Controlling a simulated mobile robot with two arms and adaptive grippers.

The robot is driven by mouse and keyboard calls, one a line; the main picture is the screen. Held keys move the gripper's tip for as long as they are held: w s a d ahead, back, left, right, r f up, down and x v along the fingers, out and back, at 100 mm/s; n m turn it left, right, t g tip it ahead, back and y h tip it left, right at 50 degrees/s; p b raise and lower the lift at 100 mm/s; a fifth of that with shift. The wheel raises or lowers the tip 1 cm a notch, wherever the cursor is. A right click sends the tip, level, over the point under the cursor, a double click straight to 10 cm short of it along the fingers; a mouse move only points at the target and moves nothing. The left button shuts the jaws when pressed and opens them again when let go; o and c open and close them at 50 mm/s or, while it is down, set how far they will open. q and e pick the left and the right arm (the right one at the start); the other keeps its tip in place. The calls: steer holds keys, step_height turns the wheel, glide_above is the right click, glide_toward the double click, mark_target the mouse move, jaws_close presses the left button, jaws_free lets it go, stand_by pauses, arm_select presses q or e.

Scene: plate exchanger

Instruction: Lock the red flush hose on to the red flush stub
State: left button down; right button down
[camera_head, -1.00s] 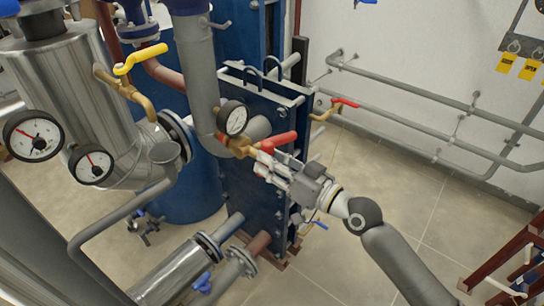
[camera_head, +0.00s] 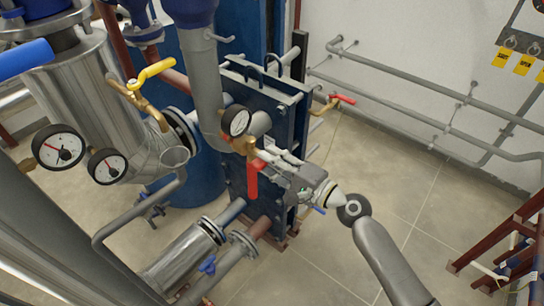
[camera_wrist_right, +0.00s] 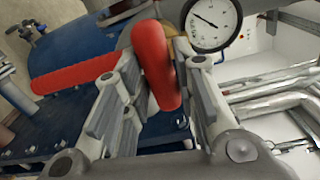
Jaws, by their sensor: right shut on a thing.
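My right gripper (camera_head: 273,157) is at the brass fitting (camera_head: 243,146) below the small gauge, at the front of the blue plate exchanger. In the wrist view its fingers are shut on a red rounded part (camera_wrist_right: 157,68). I cannot tell whether that part belongs to the hose or the stub. A red lever (camera_head: 253,178) hangs downward just left of the gripper in the head view. A second red bar (camera_wrist_right: 82,79) lies left of the fingers in the wrist view. No length of hose can be made out. My left gripper is not in view.
A gauge (camera_head: 236,122) and a thick grey pipe (camera_head: 203,85) stand close to the gripper. The blue plate exchanger (camera_head: 268,92) is behind it. Another red-handled valve (camera_head: 342,98) is to the right. Open tiled floor (camera_head: 385,170) lies right of my arm.

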steer(key=c, duration=1.4)
jaws_free()
steer(key=shift+r, duration=0.15)
steer(key=o, duration=0.3)
steer(key=shift+a, duration=0.15)
steer(key=v, duration=1.2)
